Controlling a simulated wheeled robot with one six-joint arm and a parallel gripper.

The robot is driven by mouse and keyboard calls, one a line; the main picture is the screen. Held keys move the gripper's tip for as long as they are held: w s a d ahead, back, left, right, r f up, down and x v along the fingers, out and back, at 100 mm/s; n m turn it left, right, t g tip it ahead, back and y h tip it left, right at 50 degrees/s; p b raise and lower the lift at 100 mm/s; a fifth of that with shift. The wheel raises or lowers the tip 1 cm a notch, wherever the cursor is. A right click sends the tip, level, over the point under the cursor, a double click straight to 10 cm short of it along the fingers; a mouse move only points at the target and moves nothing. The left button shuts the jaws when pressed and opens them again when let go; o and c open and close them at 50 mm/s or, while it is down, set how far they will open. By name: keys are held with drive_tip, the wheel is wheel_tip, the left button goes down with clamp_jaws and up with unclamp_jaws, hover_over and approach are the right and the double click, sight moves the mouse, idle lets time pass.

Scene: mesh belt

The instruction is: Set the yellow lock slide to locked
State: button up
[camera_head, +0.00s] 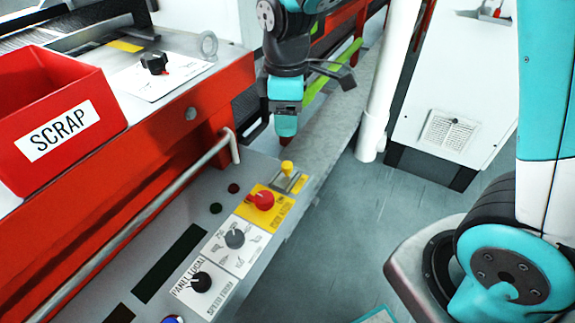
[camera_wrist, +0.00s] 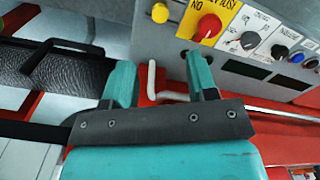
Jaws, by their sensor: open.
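The yellow lock slide (camera_head: 287,168) is a small yellow knob on a grey metal slotted plate at the far end of the control panel. It also shows at the top of the wrist view (camera_wrist: 160,13), where its plate is partly cut off by the picture edge. I cannot read which end of its slot means locked. My gripper (camera_head: 286,128) points down in the head view, above and beyond the slide and apart from it. In the wrist view my gripper (camera_wrist: 161,72) has its two teal fingers spread, with nothing between them but a pale rail end behind.
Beside the slide is a red knob (camera_head: 263,200) on a yellow plate, then a grey knob (camera_head: 235,239) and a black knob (camera_head: 201,282). A metal handrail (camera_head: 180,183) runs along the red frame. A red SCRAP bin (camera_head: 95,88) stands left. Open floor (camera_head: 370,235) lies right.

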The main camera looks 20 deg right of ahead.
sight(287, 165)
wheel_tip(287, 165, down, 12)
drive_tip(key=shift+f+b, duration=0.15)
drive_tip(key=shift+b, duration=0.95)
drive_tip(key=shift+c, duration=0.3)
